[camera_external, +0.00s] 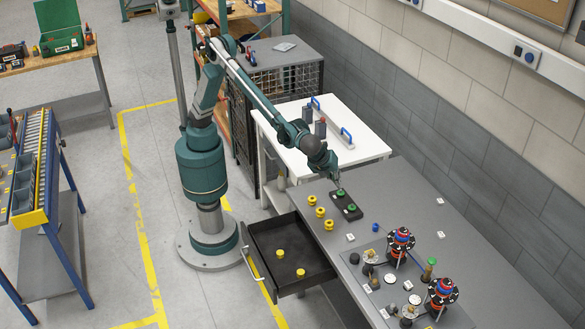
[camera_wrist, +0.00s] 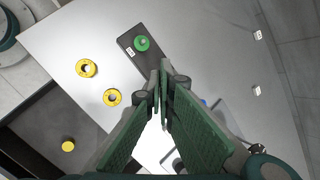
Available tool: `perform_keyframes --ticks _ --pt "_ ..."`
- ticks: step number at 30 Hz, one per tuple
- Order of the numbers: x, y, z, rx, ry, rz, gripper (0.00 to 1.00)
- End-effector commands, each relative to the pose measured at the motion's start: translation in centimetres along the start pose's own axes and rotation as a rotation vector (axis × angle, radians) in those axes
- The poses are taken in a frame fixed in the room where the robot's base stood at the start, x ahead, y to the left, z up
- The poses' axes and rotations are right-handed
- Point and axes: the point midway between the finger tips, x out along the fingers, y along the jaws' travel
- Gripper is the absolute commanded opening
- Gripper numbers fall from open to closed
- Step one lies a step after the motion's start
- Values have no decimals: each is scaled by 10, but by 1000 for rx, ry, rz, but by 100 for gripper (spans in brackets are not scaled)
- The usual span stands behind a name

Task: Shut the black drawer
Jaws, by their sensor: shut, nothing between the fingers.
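The black drawer (camera_external: 266,239) is pulled out from the left side of the grey workbench in the external view. Two yellow pieces, one nearer (camera_external: 300,273) and one farther (camera_external: 280,254), lie inside it. Its handle (camera_external: 251,266) is on the front face, at the left. In the wrist view the drawer (camera_wrist: 58,112) shows at the lower left with one yellow piece (camera_wrist: 68,146) visible. My gripper (camera_external: 339,185) is shut and empty.
Several yellow ring pieces (camera_external: 320,212) stand on the bench between the block and drawer. Two red-and-black wheel-like parts (camera_external: 400,241) stand on the fixture at the right. A white table (camera_external: 345,150) adjoins the bench behind. Floor left of the drawer is clear.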

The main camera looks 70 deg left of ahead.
Motion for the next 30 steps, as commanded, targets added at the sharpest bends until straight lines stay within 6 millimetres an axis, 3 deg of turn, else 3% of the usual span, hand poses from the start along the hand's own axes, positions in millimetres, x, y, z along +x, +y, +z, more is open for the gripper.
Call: perform_keyframes --ticks 1,3,14,23,30 --pt "-5 3 -24 35 -4 -8 0" --pt "-11 8 -52 79 -12 -16 0" --pt "-40 52 -194 303 -57 -65 0" --pt "-67 113 -308 482 -101 -112 0" --pt "-87 176 -393 620 -138 -152 0"
